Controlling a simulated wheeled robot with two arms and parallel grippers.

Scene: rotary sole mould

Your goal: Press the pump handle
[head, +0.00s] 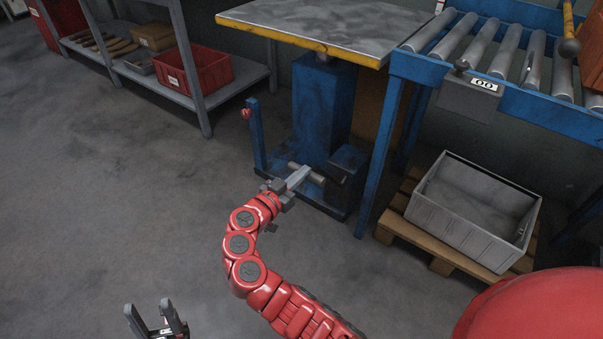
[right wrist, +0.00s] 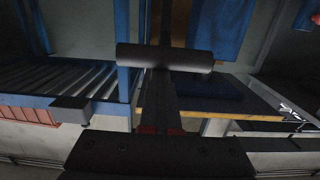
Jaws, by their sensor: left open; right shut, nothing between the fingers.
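The pump handle (head: 319,179) is a short grey crossbar low in front of the blue lift-table column (head: 323,105). In the right wrist view it is a dark cylinder (right wrist: 165,58) lying across the line of my fingertips. My right gripper (head: 298,177) is shut with nothing between its fingers, and its tips are right at the handle. It also shows in the right wrist view (right wrist: 165,90). I cannot tell whether the tips touch the bar, and they hide its middle in the head view. My left gripper (head: 155,312) is open and empty at the bottom, far from the handle.
The lift table's top (head: 320,24) with a yellow edge overhangs the column. A blue post (head: 257,135) with a red knob stands left of it. A roller conveyor (head: 490,45) and a grey crate (head: 470,225) on a pallet (head: 440,250) stand right. The floor at left is clear.

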